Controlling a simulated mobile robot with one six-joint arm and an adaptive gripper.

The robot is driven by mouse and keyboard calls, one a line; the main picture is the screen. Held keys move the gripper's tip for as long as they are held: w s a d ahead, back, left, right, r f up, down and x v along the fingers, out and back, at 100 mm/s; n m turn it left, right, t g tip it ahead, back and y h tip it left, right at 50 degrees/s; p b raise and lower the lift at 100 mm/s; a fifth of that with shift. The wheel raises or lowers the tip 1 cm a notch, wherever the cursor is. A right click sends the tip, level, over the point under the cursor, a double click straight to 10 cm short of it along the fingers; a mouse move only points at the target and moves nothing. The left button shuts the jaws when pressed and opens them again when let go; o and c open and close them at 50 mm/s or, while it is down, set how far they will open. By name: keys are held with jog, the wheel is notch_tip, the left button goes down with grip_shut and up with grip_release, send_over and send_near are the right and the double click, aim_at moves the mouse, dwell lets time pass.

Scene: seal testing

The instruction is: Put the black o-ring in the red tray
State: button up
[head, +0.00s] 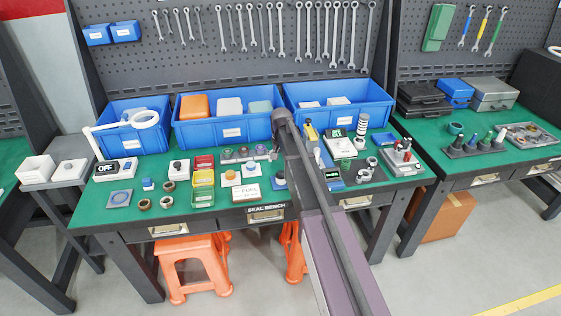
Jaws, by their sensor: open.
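The small red tray (204,161) lies on the green bench top, left of centre, behind a yellow tray (203,178) and a green one (202,195). Left of these trays, several small dark brownish rings lie on the bench: one at the front (144,205), one beside it (166,202) and one behind (169,186). I cannot tell whether any is the black o-ring. My arm (290,150) reaches up over the bench, right of the trays. My gripper cannot be made out; the arm covers that part of the bench.
Blue bins (225,132) line the back of the bench. A ring lamp (145,119) stands at the left, near an OFF box (115,170). Small devices crowd the right half (341,147). Orange stools (193,262) stand underneath. Some bare green surface shows at the front left.

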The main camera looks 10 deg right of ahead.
aim_at(281, 172)
jog(key=shift+f+b, duration=2.6)
jog(key=shift+f, duration=0.25)
jog(key=c, duration=1)
jog(key=shift+s, duration=0.1)
jog(key=shift+c, duration=1.4)
jog(key=o, duration=0.5)
jog(key=shift+s, duration=0.1)
grip_shut()
